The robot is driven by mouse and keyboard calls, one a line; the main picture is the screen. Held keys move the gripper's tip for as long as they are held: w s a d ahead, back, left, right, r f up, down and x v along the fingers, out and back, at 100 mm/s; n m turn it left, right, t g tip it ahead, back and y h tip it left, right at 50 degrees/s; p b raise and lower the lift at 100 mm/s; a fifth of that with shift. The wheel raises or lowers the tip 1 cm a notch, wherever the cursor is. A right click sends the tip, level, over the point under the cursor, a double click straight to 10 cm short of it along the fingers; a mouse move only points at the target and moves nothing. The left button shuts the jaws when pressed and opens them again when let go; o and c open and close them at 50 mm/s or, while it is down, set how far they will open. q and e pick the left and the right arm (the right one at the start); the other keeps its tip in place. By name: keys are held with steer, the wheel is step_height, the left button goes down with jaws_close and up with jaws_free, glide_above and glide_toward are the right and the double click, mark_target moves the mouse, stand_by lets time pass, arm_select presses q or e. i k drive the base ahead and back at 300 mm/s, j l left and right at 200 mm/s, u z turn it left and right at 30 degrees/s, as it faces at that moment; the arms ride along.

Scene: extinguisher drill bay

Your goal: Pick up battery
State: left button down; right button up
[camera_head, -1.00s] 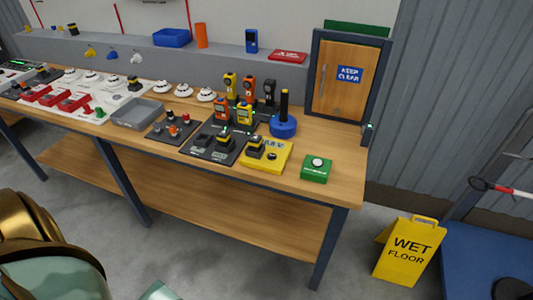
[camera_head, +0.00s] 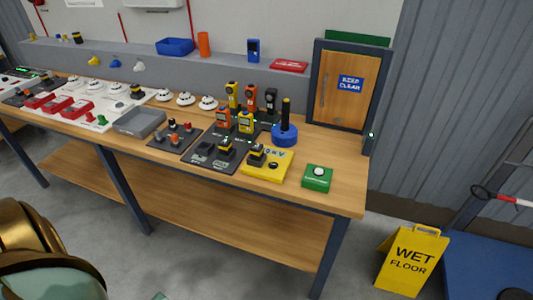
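A black and yellow block that looks like a battery (camera_head: 225,147) sits on the dark charger plate (camera_head: 213,166) on the bench. A similar black and yellow block (camera_head: 257,153) sits on the yellow base (camera_head: 276,166) to its right. I cannot tell which is the task's battery. A gold and teal part of my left arm shows at the lower left, well apart from the bench. Neither gripper is in view.
The wooden bench (camera_head: 345,198) also holds a grey tray (camera_head: 139,121), a blue round stand (camera_head: 284,135), a green button box (camera_head: 317,178) and several handheld devices. A yellow wet-floor sign (camera_head: 411,262) stands on the floor at right.

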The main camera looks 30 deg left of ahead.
mark_target(257, 151)
steer(key=i+l+u, duration=0.1)
steer(key=i, duration=0.35)
steer(key=i+l+u, duration=0.15)
steer(key=i, duration=0.3)
steer(key=i+l+u, duration=0.1)
steer(key=i+l, duration=0.25)
steer(key=i, duration=0.1)
